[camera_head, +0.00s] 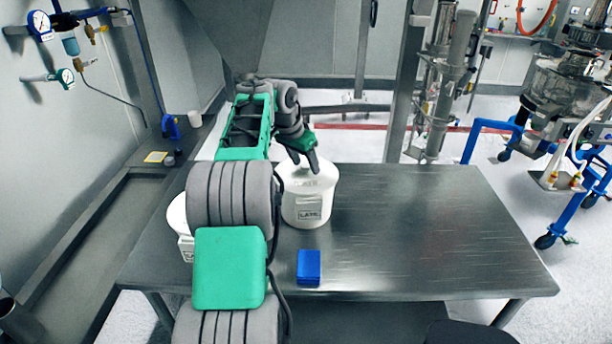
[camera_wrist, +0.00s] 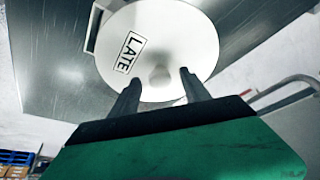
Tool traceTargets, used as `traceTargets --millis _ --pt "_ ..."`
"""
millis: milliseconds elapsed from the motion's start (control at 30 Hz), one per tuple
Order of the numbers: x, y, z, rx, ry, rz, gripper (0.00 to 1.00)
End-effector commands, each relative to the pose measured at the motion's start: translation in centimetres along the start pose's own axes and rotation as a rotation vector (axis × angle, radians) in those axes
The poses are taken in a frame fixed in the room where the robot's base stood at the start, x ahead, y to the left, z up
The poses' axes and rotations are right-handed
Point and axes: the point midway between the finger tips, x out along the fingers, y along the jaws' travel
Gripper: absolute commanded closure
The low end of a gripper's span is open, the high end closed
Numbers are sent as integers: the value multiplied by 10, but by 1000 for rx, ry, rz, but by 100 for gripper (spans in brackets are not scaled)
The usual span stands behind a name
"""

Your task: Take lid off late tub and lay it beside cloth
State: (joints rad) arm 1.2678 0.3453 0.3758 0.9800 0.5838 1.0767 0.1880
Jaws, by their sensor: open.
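The late tub (camera_head: 306,212) is a white round tub with a printed label, standing on the steel table left of its middle. Its white lid (camera_head: 322,177) is on top. In the wrist view the lid (camera_wrist: 179,35) shows a "LATE" label and a pale knob (camera_wrist: 159,75) near its centre. My gripper (camera_head: 305,170) is just above the lid, pointing down. In the wrist view its two fingers (camera_wrist: 160,82) are apart, one to each side of the knob, with nothing visibly gripped. The blue folded cloth (camera_head: 309,264) lies on the table in front of the tub.
A second white tub (camera_head: 184,228) stands at the table's left, partly hidden behind my arm. The steel table (camera_head: 430,235) is bare to the right of the cloth and tub. A steel post (camera_head: 405,90) rises behind the table.

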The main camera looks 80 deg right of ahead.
Motion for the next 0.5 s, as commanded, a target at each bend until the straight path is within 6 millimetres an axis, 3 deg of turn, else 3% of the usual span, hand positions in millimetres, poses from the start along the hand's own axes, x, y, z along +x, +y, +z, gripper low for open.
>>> traceTargets --millis 167,500 --pt "-1 0 0 -1 1 -1 47" --pt "-1 0 0 -1 1 -1 74"
